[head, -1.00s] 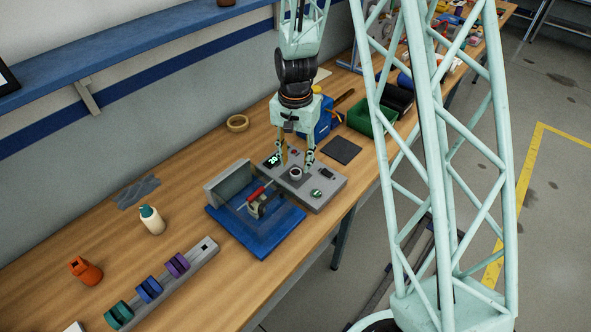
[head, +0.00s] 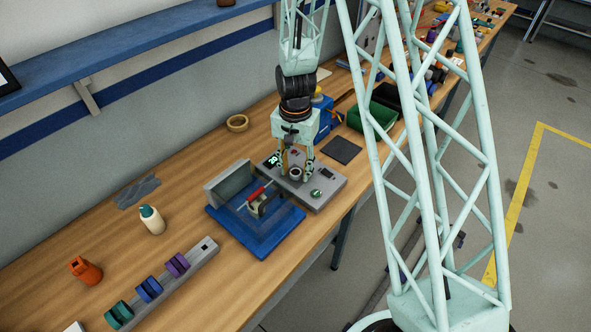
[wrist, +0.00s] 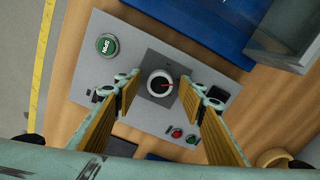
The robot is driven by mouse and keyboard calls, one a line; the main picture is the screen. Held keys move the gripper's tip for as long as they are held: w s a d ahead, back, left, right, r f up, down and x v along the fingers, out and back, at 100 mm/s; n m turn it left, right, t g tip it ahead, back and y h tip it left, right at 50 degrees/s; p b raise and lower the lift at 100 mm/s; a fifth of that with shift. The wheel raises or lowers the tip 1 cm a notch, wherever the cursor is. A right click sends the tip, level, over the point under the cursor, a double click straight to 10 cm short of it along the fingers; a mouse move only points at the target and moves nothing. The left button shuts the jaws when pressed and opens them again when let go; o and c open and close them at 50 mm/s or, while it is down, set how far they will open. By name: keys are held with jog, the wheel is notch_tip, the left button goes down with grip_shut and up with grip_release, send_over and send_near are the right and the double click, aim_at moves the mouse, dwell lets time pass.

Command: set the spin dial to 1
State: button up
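The spin dial (wrist: 160,84) is a round knob with a white rim, a dark face and a red pointer line, on a dark square plate. In the wrist view the line points to the right. The dial (head: 295,173) sits on the grey control panel (head: 328,196). My gripper (wrist: 159,93) is open, with a finger on either side of the dial and a gap to it in the wrist view. In the head view my gripper (head: 295,176) is low over the panel. I cannot read any dial numbers.
The panel bears a green SPIN button (wrist: 108,45), a red button (wrist: 176,132) and a small green one. A blue-based fixture with a clear guard and red handle (head: 256,193) stands close beside the panel. A dark pad (head: 341,150) lies behind it.

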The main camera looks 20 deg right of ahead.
jog(key=c, duration=0.8)
jog(key=shift+n+b, duration=0.45)
jog(key=shift+n, duration=0.15)
jog(key=n+b, duration=0.2)
jog(key=n, duration=0.2)
jog(key=shift+n+b, duration=0.3)
jog(key=n+b, duration=0.2)
jog(key=n, duration=0.4)
jog(key=o, duration=0.8)
jog(key=shift+o, duration=0.2)
jog(key=shift+r, duration=0.1)
